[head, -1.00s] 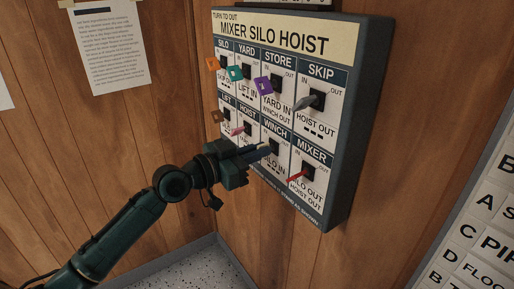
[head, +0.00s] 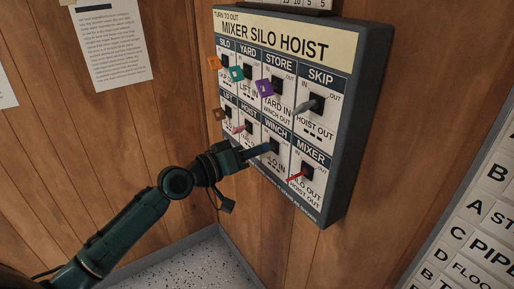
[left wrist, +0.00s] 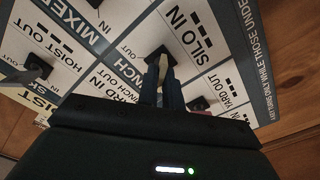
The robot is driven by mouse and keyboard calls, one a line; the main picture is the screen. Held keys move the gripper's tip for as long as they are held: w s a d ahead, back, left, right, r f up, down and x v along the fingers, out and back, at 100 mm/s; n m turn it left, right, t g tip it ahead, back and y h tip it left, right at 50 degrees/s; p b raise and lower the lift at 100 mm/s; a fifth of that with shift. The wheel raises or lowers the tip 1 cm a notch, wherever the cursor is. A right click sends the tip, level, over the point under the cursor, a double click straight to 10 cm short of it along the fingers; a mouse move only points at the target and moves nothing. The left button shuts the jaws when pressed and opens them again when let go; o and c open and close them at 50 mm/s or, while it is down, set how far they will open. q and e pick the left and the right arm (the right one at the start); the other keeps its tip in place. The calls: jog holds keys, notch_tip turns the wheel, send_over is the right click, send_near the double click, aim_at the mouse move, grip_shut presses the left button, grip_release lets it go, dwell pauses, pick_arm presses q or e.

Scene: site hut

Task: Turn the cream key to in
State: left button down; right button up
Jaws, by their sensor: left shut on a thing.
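The key panel (head: 341,150), titled MIXER SILO HOIST, hangs on the wood wall in the head view. The cream key (left wrist: 162,66) is at the WINCH switch and shows between my fingers in the left wrist view. In the head view my fingers cover most of it. My left gripper (head: 260,150) is shut on the cream key, its blue fingers close to the black switch plate (head: 272,146). The key's exact angle between IN and OUT is hard to tell. My right gripper is not in view.
Close by are the red key (head: 296,177) at MIXER and the pink key (head: 240,128) at HOIST. Above are the grey key (head: 305,106), purple key (head: 264,88) and teal key (head: 236,73). A lettered board (head: 477,215) stands at the right.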

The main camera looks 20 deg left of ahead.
pick_arm(q)
jog(key=shift+r+n, duration=0.1)
jog(key=shift+n, duration=0.2)
jog(key=c, duration=1.6)
grip_release()
jog(key=shift+o, duration=0.2)
